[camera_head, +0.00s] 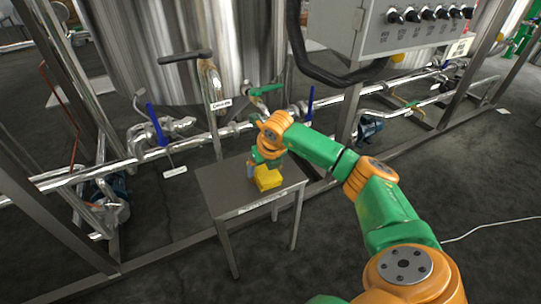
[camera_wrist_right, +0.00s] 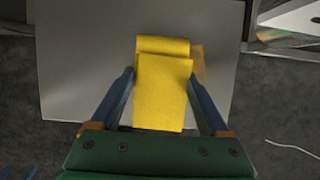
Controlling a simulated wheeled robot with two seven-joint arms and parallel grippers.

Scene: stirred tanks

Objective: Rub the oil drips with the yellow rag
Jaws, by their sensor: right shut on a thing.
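The yellow rag (camera_head: 268,179) is at the small grey metal table (camera_head: 222,187), near its middle. My right gripper (camera_head: 258,168) points down over the table and is shut on the rag. In the right wrist view the rag (camera_wrist_right: 163,100) lies between the two blue fingers, with a folded roll at its far end. An amber patch (camera_wrist_right: 198,65), which looks like oil, shows on the tabletop at the rag's right edge; the rag hides part of it. I cannot tell whether the rag touches the tabletop.
A large steel tank (camera_head: 150,50) and pipes with a blue-handled valve (camera_head: 157,125) stand behind the table. A green valve handle (camera_head: 266,89) is just above my right wrist. A grey control box (camera_head: 415,30) hangs at the upper right. The tabletop's left side is bare.

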